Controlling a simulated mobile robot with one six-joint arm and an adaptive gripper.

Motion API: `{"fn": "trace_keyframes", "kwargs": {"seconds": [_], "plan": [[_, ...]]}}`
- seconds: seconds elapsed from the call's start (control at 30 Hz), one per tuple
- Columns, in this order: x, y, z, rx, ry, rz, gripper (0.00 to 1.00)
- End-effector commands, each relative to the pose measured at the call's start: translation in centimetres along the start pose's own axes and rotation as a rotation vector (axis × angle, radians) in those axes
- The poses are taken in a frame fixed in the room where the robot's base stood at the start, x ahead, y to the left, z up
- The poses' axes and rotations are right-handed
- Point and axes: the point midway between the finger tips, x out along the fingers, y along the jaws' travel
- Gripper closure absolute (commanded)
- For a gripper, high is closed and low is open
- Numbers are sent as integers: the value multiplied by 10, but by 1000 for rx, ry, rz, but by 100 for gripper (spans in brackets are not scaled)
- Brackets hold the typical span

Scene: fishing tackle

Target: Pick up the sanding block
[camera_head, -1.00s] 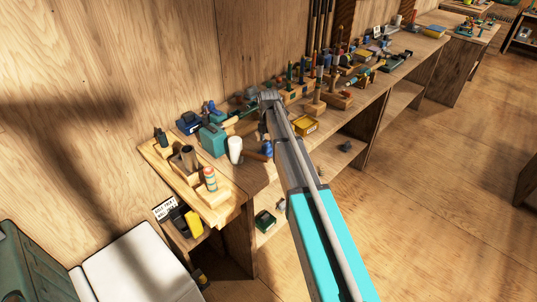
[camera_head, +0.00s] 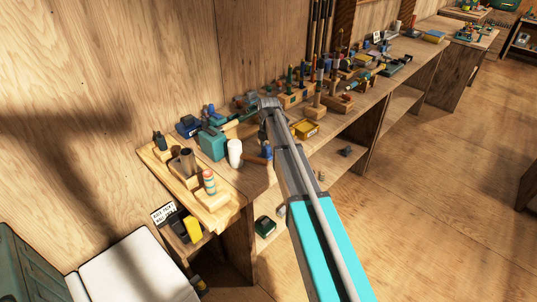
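I cannot surely pick out the sanding block at this size. Small block-like things include a yellow block (camera_head: 194,229) at the lower left end of the bench and a dark green block (camera_head: 265,226) on the lower shelf. My arm reaches up from the bottom right over the workbench (camera_head: 258,178). My gripper (camera_head: 265,137) is at its far end, pointing down above the bench near a white cup (camera_head: 235,153) and a teal box (camera_head: 212,143). Its fingertips are too small and covered to read.
A wooden tray (camera_head: 212,218) with a striped float (camera_head: 209,183) is at the bench's left end. A yellow box (camera_head: 305,129) and several upright tools crowd the bench to the right. A pale-lidded box (camera_head: 130,270) stands bottom left. The floor at right is clear.

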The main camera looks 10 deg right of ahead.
Motion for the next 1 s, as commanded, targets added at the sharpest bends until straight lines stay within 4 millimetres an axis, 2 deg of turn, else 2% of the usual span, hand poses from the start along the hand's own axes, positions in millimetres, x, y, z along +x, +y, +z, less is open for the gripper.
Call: {"fn": "trace_keyframes", "kwargs": {"seconds": [0.03, 0.37, 0.77, 1.0], "plan": [[0, 0, 0, 0, 0, 0, 40], [0, 0, 0, 0, 0, 0, 100], [-1, 0, 0, 0, 0, 0, 100], [-9, 0, 0, 0, 0, 0, 100]]}}
